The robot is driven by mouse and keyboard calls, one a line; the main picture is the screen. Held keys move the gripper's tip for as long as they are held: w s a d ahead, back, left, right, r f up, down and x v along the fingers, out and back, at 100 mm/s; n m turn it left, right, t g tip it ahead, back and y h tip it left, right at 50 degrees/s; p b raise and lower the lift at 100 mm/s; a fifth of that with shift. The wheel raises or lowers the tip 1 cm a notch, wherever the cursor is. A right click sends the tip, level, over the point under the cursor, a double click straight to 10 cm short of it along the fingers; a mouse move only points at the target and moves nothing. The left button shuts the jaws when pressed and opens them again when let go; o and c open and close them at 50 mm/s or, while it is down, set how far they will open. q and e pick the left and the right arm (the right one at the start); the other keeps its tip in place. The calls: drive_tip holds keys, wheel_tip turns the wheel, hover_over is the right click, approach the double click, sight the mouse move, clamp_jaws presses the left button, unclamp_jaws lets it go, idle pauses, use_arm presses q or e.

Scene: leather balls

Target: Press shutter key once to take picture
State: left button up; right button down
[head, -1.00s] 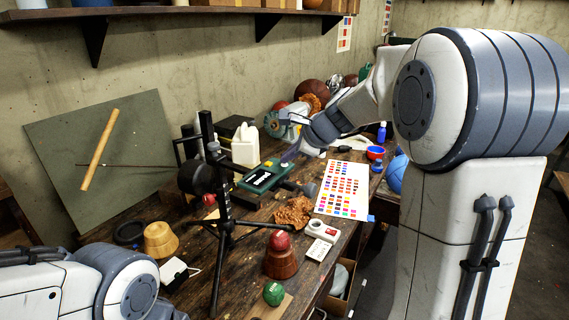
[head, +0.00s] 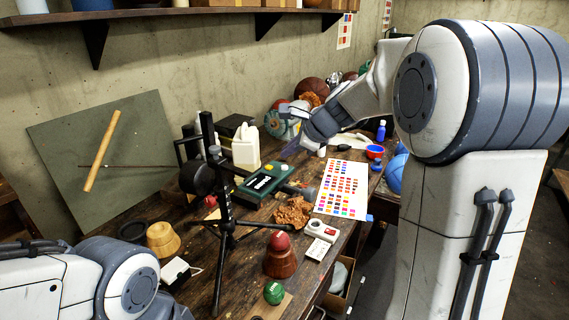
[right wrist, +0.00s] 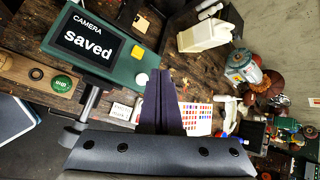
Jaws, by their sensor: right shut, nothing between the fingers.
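The green camera box (head: 263,184) lies on the workbench, behind the tripod. Its dark screen (right wrist: 88,40) reads "CAMERA saved" in the right wrist view. I cannot tell from any lettering which is the shutter key. My right gripper (head: 287,154) is shut and empty, held above the far right end of the box, apart from it. Its dark fingers (right wrist: 163,75) show together in the wrist view. My left gripper is out of view; only its arm shows at lower left.
A black tripod (head: 222,230) with a dark camera head stands in front of the box. A white jug (head: 246,148) stands behind it. A colour chart (head: 342,188), a brown crumpled piece (head: 293,211) and a red ball (head: 279,241) on a stand lie nearby.

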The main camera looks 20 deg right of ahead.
sight(288, 170)
wheel_tip(288, 170, up, 4)
drive_tip(key=p, duration=0.3)
idle(0.7)
